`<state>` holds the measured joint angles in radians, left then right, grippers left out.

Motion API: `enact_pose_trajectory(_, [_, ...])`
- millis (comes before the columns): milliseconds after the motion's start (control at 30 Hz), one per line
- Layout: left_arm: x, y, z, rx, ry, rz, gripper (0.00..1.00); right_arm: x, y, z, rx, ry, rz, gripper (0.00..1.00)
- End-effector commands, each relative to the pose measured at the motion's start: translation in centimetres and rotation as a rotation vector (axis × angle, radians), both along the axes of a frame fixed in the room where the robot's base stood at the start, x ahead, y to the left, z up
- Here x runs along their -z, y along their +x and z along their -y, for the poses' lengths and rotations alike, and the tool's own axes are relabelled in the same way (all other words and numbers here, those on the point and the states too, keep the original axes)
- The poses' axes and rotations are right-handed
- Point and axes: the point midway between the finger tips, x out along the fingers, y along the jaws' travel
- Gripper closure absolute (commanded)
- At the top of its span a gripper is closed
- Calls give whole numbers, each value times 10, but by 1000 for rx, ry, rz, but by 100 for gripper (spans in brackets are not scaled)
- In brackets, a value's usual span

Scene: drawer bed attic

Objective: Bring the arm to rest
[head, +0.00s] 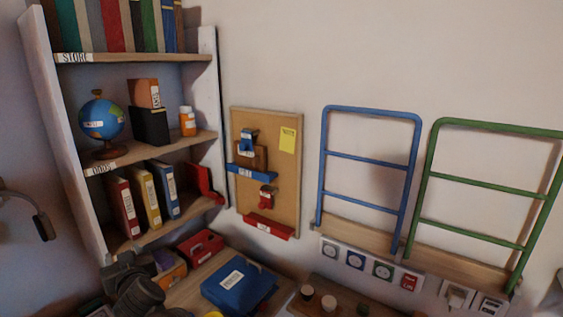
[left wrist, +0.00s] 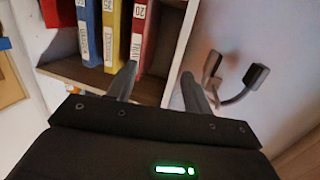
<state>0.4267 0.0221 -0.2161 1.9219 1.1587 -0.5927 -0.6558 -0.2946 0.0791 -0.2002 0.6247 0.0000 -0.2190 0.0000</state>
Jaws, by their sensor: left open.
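My left gripper (left wrist: 160,75) shows in the left wrist view with its two dark fingers spread apart and nothing between them. Beyond the fingers are the shelf unit's post and the lower ends of the binders. In the head view the dark bulk of my left arm and gripper (head: 132,280) is low at the left, in front of the shelf's foot and the desk; its fingertips are hard to make out there. My right gripper is in neither view.
The shelf unit (head: 215,100) holds a globe (head: 101,118) and binders, including a red one (head: 124,206). A pegboard (head: 290,180), blue rack (head: 367,160) and green rack (head: 490,182) are on the wall. A blue folded item (head: 238,284) lies below. A black fixture (head: 44,226) is at left.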

Motion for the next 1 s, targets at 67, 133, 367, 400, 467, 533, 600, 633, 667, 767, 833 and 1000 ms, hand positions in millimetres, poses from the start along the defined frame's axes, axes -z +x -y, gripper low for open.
enact_pose_trajectory(67, [24, -7, 11, 73, -19, -40, 49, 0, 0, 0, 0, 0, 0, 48])
enact_pose_trajectory(133, [45, -14, 23, 146, -41, -81, 49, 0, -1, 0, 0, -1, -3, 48])
enact_pose_trajectory(367, [142, -82, 79, 436, -152, -337, 49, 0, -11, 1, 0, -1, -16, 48])
enact_pose_trajectory(400, [161, -104, 91, 488, -178, -407, 49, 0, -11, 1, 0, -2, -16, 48])
enact_pose_trajectory(467, [187, -140, 107, 555, -214, -514, 49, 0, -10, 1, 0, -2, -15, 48])
enact_pose_trajectory(533, [208, -178, 120, 610, -244, -624, 49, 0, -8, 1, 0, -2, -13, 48])
enact_pose_trajectory(600, [223, -211, 130, 648, -264, -719, 49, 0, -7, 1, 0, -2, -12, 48])
enact_pose_trajectory(633, [228, -223, 133, 659, -272, -755, 49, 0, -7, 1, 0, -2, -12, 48])
enact_pose_trajectory(667, [233, -236, 135, 669, -278, -789, 49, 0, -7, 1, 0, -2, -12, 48])
enact_pose_trajectory(767, [245, -273, 143, 698, -294, -893, 49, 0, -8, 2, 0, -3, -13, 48])
enact_pose_trajectory(833, [250, -297, 146, 710, -303, -957, 49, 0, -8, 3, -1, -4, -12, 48])
enact_pose_trajectory(1000, [259, -350, 150, 725, -314, -1101, 49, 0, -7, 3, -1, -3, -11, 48])
